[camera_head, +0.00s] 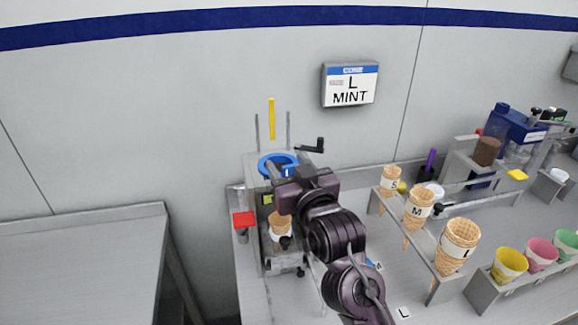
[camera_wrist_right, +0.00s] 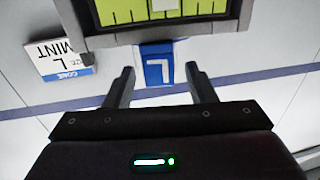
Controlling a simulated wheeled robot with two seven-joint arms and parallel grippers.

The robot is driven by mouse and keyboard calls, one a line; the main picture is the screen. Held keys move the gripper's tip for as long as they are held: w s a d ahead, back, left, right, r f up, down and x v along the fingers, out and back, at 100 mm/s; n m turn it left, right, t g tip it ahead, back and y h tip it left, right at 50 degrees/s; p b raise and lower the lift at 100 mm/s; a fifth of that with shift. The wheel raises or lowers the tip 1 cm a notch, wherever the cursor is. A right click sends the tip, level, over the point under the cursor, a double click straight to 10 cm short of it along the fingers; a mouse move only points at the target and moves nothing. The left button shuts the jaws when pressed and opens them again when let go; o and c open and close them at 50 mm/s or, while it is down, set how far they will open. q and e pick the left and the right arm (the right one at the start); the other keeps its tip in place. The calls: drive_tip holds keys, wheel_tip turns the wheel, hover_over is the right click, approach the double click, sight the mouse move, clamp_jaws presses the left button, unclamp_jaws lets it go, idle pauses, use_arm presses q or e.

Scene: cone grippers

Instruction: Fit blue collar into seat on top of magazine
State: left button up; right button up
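The blue collar (camera_head: 265,162) is a ring on top of the grey magazine (camera_head: 252,185) in the head view. Whether it sits fully in the seat cannot be told. A blue tab marked L, apparently the collar's (camera_wrist_right: 152,72), shows in the right wrist view, between the fingertips. My right gripper (camera_wrist_right: 160,75) is open around that tab, with a visible gap on the right side. In the head view my right gripper (camera_head: 277,183) covers the magazine's upper front and part of the collar. My left gripper is out of view.
A cone (camera_head: 280,222) shows low in the magazine. A red block (camera_head: 243,219) stands left of it and a black crank (camera_head: 312,146) right. Racked cones (camera_head: 457,245) and coloured cups (camera_head: 509,264) are at the right. The left table (camera_head: 75,260) is bare.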

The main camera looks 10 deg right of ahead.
drive_tip(key=s+d+b, duration=0.1)
drive_tip(key=s+b, duration=0.1)
drive_tip(key=s, duration=0.5)
drive_tip(key=shift+s, duration=0.4)
